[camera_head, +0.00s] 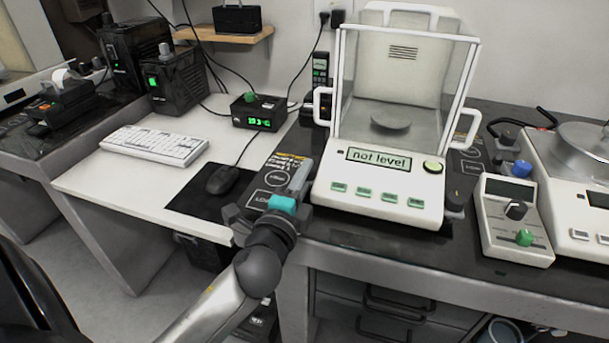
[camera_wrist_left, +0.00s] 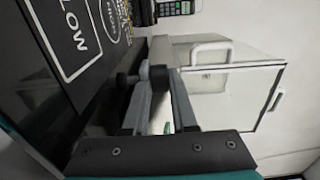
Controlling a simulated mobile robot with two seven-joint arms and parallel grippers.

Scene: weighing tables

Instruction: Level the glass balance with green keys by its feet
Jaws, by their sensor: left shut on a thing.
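The glass balance (camera_head: 385,190) has a white body, a clear glass case, green keys (camera_head: 376,195) along its front and a display (camera_head: 384,161) reading "not level". My left gripper (camera_head: 302,176) is at the balance's left front corner, hiding the foot there in the head view. In the left wrist view my left gripper (camera_wrist_left: 158,76) is shut on a dark round foot knob (camera_wrist_left: 158,73), with the glass case (camera_wrist_left: 225,95) beyond it. My right gripper is in neither view.
A grey control box (camera_head: 512,222) and another scale (camera_head: 575,180) stand to the right. A mouse (camera_head: 222,180), keyboard (camera_head: 155,145) and small box with a green readout (camera_head: 259,115) are to the left. The dark table's front edge runs below the balance.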

